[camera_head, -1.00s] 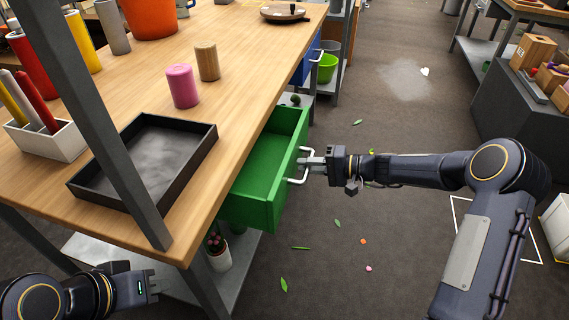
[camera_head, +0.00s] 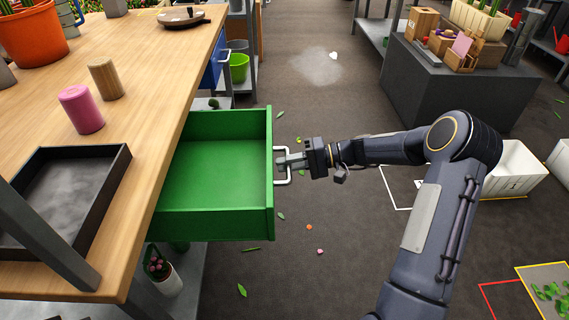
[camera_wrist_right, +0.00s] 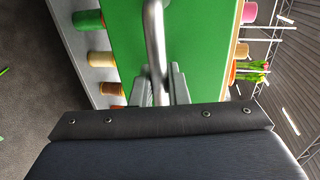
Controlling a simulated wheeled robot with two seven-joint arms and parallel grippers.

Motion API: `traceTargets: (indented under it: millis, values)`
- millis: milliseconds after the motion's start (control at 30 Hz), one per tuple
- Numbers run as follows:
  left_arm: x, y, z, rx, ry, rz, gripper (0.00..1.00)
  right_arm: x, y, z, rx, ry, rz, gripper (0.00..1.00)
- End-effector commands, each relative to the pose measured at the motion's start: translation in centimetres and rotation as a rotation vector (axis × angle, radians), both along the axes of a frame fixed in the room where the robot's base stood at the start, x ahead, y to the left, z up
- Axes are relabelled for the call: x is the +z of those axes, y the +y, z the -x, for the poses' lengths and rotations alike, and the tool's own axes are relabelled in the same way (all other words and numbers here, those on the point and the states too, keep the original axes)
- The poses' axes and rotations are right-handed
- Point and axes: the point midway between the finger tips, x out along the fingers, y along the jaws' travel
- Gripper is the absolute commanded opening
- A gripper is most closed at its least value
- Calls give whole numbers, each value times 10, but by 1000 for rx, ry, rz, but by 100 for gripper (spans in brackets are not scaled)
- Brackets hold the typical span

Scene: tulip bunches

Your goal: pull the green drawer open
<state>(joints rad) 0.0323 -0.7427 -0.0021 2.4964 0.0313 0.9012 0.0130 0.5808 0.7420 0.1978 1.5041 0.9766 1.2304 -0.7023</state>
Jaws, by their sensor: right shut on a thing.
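The green drawer (camera_head: 210,175) stands pulled out from the side of the wooden table, and its empty inside shows from above. A pale metal bar handle (camera_head: 288,166) is fixed on its front. My right gripper (camera_head: 284,161) is shut on this handle. In the right wrist view the handle (camera_wrist_right: 154,45) runs between the two fingers (camera_wrist_right: 162,88), with the green drawer front (camera_wrist_right: 195,45) behind it. My left gripper is not in view.
The table (camera_head: 150,75) holds a black tray (camera_head: 112,185), a pink cylinder (camera_head: 81,109) and a wooden cylinder (camera_head: 106,78). A potted plant (camera_head: 165,278) stands on the shelf below. Floor right of the drawer is mostly clear, with scattered leaves.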

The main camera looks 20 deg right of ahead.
Motion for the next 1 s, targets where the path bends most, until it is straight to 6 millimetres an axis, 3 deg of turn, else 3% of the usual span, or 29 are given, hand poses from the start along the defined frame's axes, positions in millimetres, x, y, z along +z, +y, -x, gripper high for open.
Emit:
traceTargets:
  millis: [67,100,233,567,1000]
  values:
    - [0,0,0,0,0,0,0,-1,0,1,3,2,0,0]
    - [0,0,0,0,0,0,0,-1,1,1,3,2,0,17]
    - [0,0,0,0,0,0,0,-1,1,0,2,1,0,34]
    - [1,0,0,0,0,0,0,1,-3,1,0,0,0,34]
    - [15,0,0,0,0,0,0,14,-64,21,-1,1,1,34]
